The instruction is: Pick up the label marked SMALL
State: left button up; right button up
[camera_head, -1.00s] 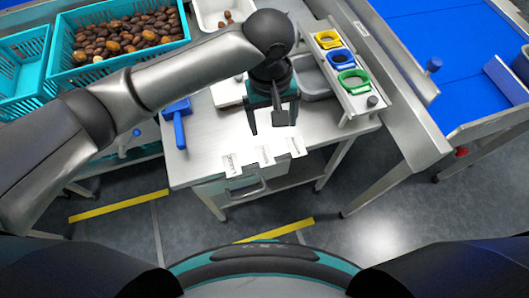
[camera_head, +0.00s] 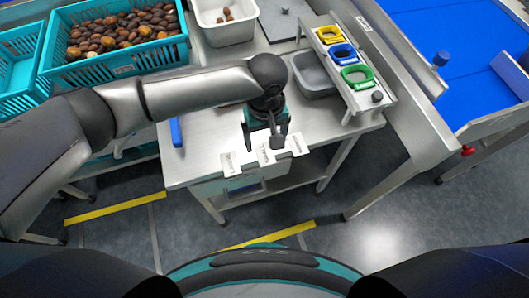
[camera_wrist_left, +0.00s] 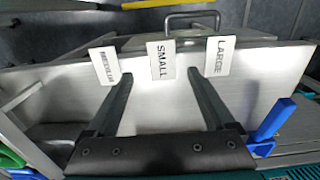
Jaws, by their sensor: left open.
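The white SMALL label (camera_head: 265,154) is the middle of three cards along the front edge of the steel table (camera_head: 215,150). My left gripper (camera_head: 265,144) is open and empty just behind the SMALL label. In the wrist view its fingertips (camera_wrist_left: 159,76) lie to either side of the label's lower end, apart from it. My right gripper is out of view.
A rack (camera_head: 368,92) with yellow, blue and green rings stands at the table's right, beside a grey tray (camera_head: 318,92). A blue-handled tool (camera_head: 176,132) lies at the left. A teal crate (camera_head: 122,67) of dates and a white bin (camera_head: 228,34) are behind.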

aim_at(265, 153)
pick_arm(q)
notch_tip(265, 153, down, 4)
jog(key=shift+a+f+b, duration=0.1)
jog(key=shift+a+b, duration=0.05)
jog(key=shift+b, duration=0.45)
jog(key=shift+c, duration=0.3)
grip_shut()
dwell(0.3)
